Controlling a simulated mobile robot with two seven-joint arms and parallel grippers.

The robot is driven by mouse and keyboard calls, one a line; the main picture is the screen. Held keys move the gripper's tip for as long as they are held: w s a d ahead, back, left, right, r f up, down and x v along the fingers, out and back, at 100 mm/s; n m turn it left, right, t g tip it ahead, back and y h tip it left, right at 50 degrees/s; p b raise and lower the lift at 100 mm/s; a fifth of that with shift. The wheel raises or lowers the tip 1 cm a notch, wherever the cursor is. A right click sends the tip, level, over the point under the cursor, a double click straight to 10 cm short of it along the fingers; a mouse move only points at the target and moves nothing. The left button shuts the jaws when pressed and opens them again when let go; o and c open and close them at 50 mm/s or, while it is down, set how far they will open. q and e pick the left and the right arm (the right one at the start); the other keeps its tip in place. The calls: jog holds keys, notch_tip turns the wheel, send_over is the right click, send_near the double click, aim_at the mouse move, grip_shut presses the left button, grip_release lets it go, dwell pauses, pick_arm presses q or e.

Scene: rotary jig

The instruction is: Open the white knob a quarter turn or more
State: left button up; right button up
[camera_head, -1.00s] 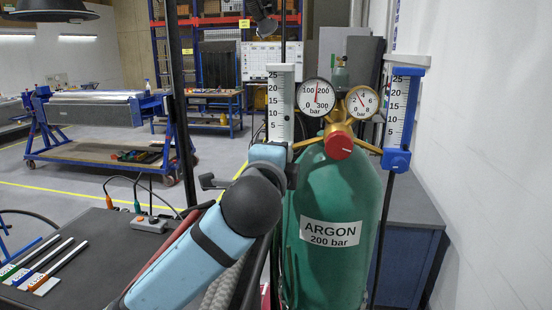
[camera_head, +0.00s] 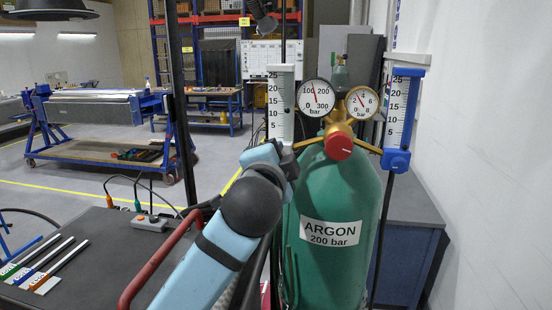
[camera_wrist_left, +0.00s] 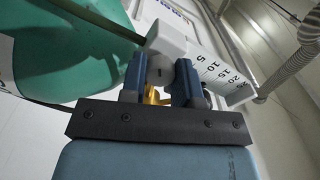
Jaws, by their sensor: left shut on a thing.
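The white flowmeter (camera_head: 281,105) with its printed scale stands left of the gauges in the head view. Its white knob is hidden there behind my left gripper (camera_head: 288,162). In the left wrist view the knob (camera_wrist_left: 160,69) shows as a pale round part under the white flowmeter body (camera_wrist_left: 168,38). My left gripper (camera_wrist_left: 160,78) has one dark finger on each side of the knob and is shut on it. How far the knob is turned cannot be read. My right gripper is in neither view.
A green argon cylinder (camera_head: 335,208) stands close beside my left arm. It carries two round gauges, a red knob (camera_head: 339,146) and a second flowmeter with a blue knob (camera_head: 396,160). A dark bench (camera_head: 95,250) with markers lies at the left.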

pick_arm(q)
jog(key=o, duration=0.9)
jog(key=s+a, duration=0.1)
jog(key=s, duration=0.3)
jog(key=s+b, duration=0.1)
jog(key=s, duration=0.4)
jog(key=s+a+b, duration=0.1)
jog(key=s, duration=0.3)
jog(key=shift+s+a, duration=0.25)
jog(key=shift+a, duration=0.05)
